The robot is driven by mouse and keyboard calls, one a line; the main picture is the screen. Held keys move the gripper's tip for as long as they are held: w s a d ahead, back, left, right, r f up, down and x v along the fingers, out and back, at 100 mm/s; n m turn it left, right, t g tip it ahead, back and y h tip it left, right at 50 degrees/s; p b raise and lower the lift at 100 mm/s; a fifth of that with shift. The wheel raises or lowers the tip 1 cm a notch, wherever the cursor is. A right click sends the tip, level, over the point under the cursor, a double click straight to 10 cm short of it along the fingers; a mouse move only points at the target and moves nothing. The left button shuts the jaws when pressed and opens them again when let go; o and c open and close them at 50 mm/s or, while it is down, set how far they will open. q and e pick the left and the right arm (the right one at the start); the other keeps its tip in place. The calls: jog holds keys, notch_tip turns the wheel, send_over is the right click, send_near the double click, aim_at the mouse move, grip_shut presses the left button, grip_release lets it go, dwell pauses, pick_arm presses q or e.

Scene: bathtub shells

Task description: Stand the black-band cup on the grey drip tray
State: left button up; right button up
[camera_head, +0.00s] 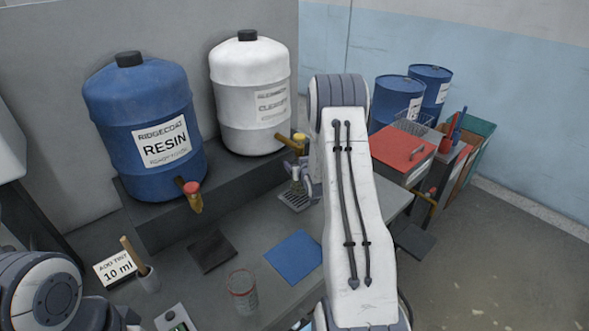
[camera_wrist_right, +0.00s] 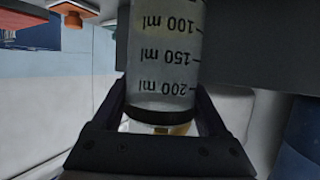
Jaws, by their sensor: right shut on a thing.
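The black-band cup (camera_wrist_right: 163,60) is clear, with ml marks and a dark band around its rim, and it fills the middle of the right wrist view. My right gripper (camera_wrist_right: 162,100) is shut on it, one finger on each side. In the head view a small clear shape that looks like this cup (camera_head: 300,172) is just above the grey drip tray (camera_head: 293,199), below the white drum's tap. I cannot tell whether it touches the tray. My right arm hides most of that gripper. Dark parts of my left gripper (camera_head: 106,316) show at the bottom left; its fingers are unclear.
A red-band cup (camera_head: 242,292) stands on the bench near a blue mat (camera_head: 294,257) and a dark mat (camera_head: 212,252). A blue resin drum (camera_head: 145,125) and a white drum (camera_head: 250,95) stand on a raised shelf with taps. A red box (camera_head: 402,148) is at the right.

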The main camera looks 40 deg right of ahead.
notch_tip(320, 180, down, 3)
jog(key=shift+w+a+r+b, duration=0.1)
jog(key=shift+a+b, duration=0.05)
jog(key=shift+b, duration=0.35)
jog(key=shift+r, duration=0.1)
